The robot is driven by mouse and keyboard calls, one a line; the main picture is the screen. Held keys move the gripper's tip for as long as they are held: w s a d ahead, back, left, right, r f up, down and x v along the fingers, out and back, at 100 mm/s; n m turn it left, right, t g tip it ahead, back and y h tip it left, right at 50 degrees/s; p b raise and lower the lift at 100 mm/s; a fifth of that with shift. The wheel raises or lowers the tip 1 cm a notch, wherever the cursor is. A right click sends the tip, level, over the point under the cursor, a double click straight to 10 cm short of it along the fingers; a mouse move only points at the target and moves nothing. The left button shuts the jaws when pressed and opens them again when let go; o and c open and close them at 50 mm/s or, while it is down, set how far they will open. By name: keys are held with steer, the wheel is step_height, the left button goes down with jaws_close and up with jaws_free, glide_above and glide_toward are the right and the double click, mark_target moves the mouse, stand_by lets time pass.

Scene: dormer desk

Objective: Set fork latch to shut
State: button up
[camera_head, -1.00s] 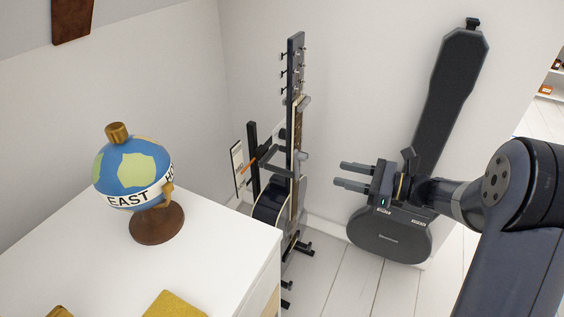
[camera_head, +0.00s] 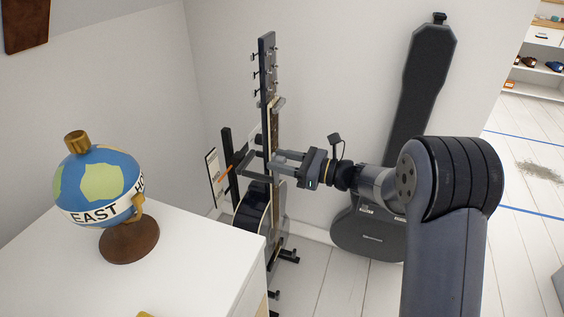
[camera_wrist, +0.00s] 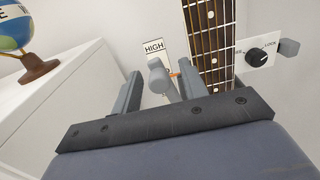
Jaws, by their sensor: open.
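The guitar stand holds an upright guitar (camera_head: 268,95); its strung neck also shows in the wrist view (camera_wrist: 210,40). In the wrist view a white plate with a black dial (camera_wrist: 257,57), lettered LOCK at its right, sits right of the neck beside a grey block (camera_wrist: 289,47). In the wrist view a grey round-ended handle (camera_wrist: 157,76) shows between the two fingers (camera_wrist: 158,70); contact cannot be told. Which part is the fork latch, and its setting, I cannot tell.
A card lettered HIGH (camera_wrist: 153,48) and an orange pointer (camera_head: 226,172) are behind the handle. A white cabinet (camera_head: 190,240) with a globe (camera_head: 98,187) stands at the left. A black guitar case (camera_head: 418,85) leans on the wall at the right.

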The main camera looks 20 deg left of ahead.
jaws_close()
stand_by(0.5)
